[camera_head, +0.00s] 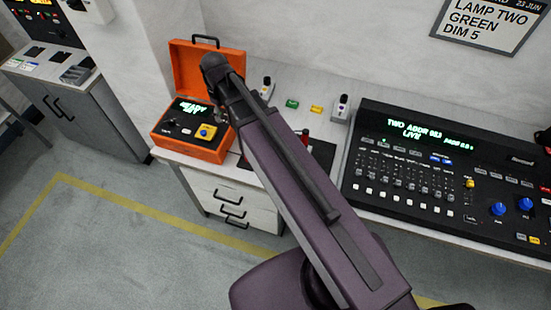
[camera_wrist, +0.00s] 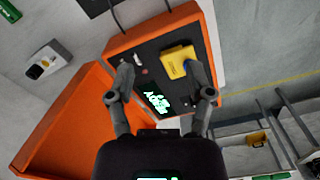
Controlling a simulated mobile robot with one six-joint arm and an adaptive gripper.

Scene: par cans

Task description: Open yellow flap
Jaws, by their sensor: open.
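The yellow flap (camera_head: 206,131) is a small yellow block on the dark panel of an open orange case (camera_head: 186,147). I cannot tell whether the flap is up or down. My gripper (camera_wrist: 160,78) is open and empty, its two fingers spread over the panel. The flap shows between the fingers, nearer the right one, and no contact is visible. In the head view my arm hides most of the gripper.
The case's lit display (camera_wrist: 157,98) and small controls lie beside the flap. The orange lid (camera_head: 190,62) stands open at the back.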

